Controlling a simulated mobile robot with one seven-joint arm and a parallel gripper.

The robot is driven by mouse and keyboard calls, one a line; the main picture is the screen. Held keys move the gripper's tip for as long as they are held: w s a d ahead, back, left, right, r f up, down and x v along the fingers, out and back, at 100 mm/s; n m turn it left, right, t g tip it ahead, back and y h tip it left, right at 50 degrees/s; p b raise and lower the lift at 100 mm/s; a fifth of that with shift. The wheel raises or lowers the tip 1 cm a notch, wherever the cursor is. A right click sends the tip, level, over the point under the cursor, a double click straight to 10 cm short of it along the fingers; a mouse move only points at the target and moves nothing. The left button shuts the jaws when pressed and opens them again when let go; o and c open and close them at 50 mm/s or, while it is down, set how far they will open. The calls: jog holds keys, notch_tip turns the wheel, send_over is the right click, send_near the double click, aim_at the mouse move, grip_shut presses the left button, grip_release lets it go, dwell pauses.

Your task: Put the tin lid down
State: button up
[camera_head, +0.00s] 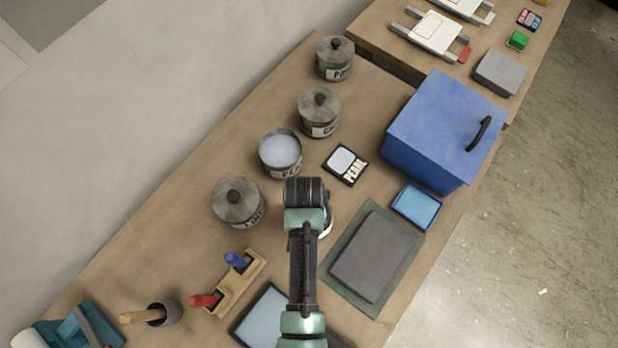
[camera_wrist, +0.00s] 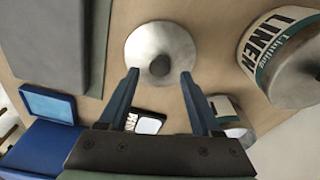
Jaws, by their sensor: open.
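The tin lid (camera_wrist: 160,42), a round grey metal disc with a dark knob, lies knob up on the wooden bench in the wrist view. My gripper (camera_wrist: 160,73) is open above it, with one fingertip on each side of the knob and a gap on both sides. In the head view my arm covers most of the lid; only a pale curved edge (camera_head: 327,226) shows beside my wrist. My fingers are hidden there. An open tin (camera_head: 280,153) without a lid, pale inside, stands just up and left of my wrist.
A lidded LINEN tin (camera_head: 238,203) stands left of my gripper; two more lidded tins (camera_head: 319,112) stand further back. A labelled card (camera_head: 345,164), a blue box (camera_head: 440,130), a blue tray (camera_head: 416,206) and a grey mat (camera_head: 372,258) lie to the right. A tool rack (camera_head: 237,283) is at front left.

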notch_tip(320, 180, up, 9)
jog(key=s, duration=0.1)
jog(key=w+d+r+n+t, duration=0.1)
jog(key=w+r+t, duration=0.7)
jog(key=w+r, duration=0.9)
notch_tip(320, 180, up, 18)
jog(key=w+r+n+t, duration=0.1)
jog(key=w+n+t, duration=0.1)
jog(key=t, duration=0.4)
jog(key=s+r+t, duration=0.4)
jog(key=r, duration=0.7)
jog(key=s+r+n+t, duration=0.1)
jog(key=s+r+t, duration=0.3)
jog(key=r, duration=0.7)
jog(key=s+r+t, duration=0.4)
jog(key=s+r, duration=0.1)
jog(key=r, duration=0.5)
jog(key=shift+s+a+r, duration=0.3)
jog(key=shift+s+r, duration=0.05)
jog(key=shift+r, duration=0.05)
